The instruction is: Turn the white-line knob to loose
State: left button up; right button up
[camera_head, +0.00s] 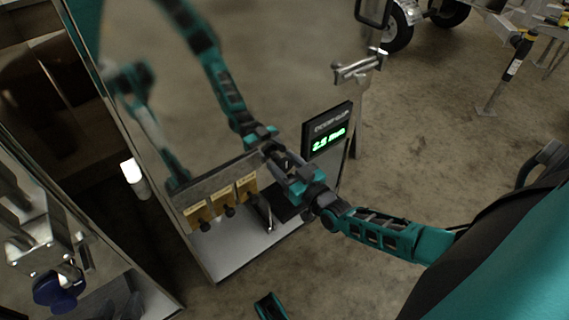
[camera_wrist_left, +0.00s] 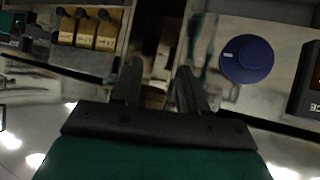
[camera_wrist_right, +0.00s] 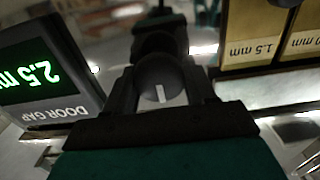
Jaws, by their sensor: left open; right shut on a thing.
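The dark grey knob with a white line (camera_wrist_right: 160,94) sits between the fingers of my right gripper (camera_wrist_right: 162,88) in the right wrist view. The gripper is shut on it, and its white line runs almost straight up and down the picture. In the head view my right gripper (camera_head: 283,168) covers the knob beside the lit display. My left gripper (camera_wrist_left: 160,82) is open and empty in the left wrist view. A round blue knob (camera_wrist_left: 246,59) with a small white mark lies apart from it, to the upper right. I cannot make out the left gripper in the head view.
The door gap display (camera_head: 328,135) reads 2.5 mm and stands close beside my right gripper. Several gold blocks with dark handles (camera_head: 222,205) stand in a row to the left. A large reflective panel (camera_head: 150,100) rises behind. Open floor (camera_head: 440,130) lies to the right.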

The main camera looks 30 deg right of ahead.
jog(key=c, duration=0.3)
jog(key=shift+c, duration=0.2)
